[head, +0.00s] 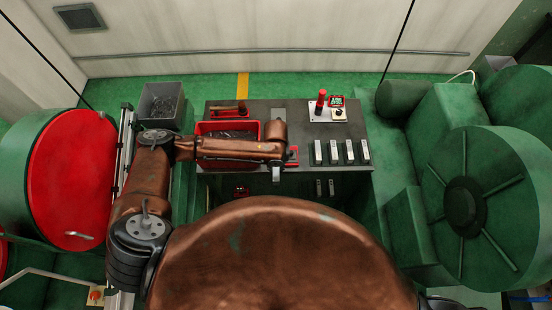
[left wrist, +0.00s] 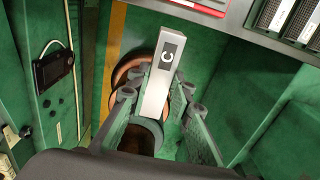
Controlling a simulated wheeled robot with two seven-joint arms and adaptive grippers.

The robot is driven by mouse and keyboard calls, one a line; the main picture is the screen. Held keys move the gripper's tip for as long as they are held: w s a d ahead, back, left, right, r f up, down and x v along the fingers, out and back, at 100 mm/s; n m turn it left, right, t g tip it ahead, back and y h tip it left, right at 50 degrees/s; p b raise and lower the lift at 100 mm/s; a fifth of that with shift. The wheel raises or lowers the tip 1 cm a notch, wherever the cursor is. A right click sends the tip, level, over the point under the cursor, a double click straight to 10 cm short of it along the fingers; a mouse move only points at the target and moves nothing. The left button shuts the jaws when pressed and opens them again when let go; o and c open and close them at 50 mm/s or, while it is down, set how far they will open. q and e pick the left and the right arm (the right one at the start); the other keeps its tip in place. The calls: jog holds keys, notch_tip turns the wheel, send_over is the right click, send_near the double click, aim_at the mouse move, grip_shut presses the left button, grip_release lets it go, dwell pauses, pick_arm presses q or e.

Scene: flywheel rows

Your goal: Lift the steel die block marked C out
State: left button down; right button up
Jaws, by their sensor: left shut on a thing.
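The steel die block marked C (left wrist: 162,80) is a long pale bar with a black label bearing a white C. In the left wrist view it sits between the two fingers of my left gripper (left wrist: 158,94), which is shut on it. The block is held clear, with green surfaces below it. In the head view my left gripper (head: 277,158) is at the front edge of the bench, mostly hidden under my arm. A small pale end of the block (head: 276,174) shows below it. My right gripper is not in view.
Several similar steel blocks (head: 333,152) stand in a row on the dark bench (head: 285,110), right of my left gripper. A red tray (head: 213,129) lies left. A plate with a red-topped post (head: 320,104) stands behind. Large green machines flank the bench.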

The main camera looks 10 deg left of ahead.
aim_at(276, 174)
pick_arm(q)
jog(key=shift+s+d+r, duration=0.25)
jog(key=shift+s+r, duration=0.25)
jog(key=shift+s, duration=0.25)
jog(key=shift+s+r, duration=0.3)
jog(key=shift+r, duration=1.35)
